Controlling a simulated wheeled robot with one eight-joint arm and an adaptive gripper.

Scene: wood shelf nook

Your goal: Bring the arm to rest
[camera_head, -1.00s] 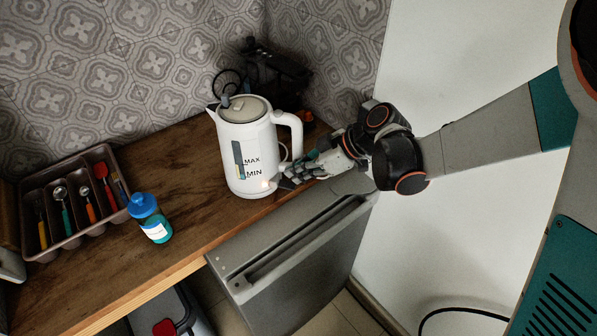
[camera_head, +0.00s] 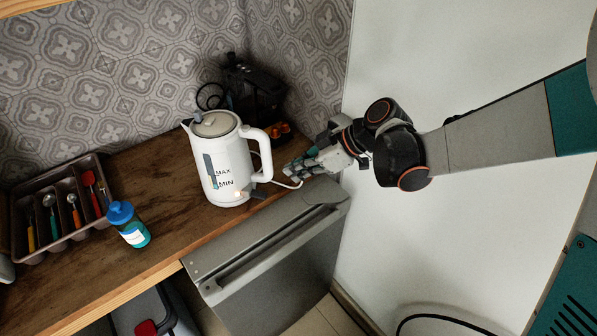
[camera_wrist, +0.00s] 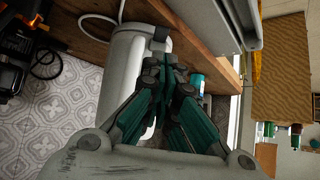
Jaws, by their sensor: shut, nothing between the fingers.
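My gripper (camera_head: 298,174) is shut and empty in the head view, just right of the white kettle (camera_head: 222,172) and apart from its handle. My arm reaches in from the right edge, in front of the white wall. In the wrist view my gripper (camera_wrist: 176,80) shows its green fingers closed together. The kettle (camera_wrist: 124,70) lies behind and left of them there. The kettle stands upright on the wooden counter (camera_head: 155,225), with MAX and MIN marks and a small light near its base.
A cutlery tray (camera_head: 32,258) and a blue-capped bottle (camera_head: 128,226) stand on the counter at left. A black machine (camera_head: 255,92) is behind the kettle. A grey appliance (camera_head: 250,270) sits below the counter edge, under my gripper. The white wall (camera_head: 440,60) is close behind my arm.

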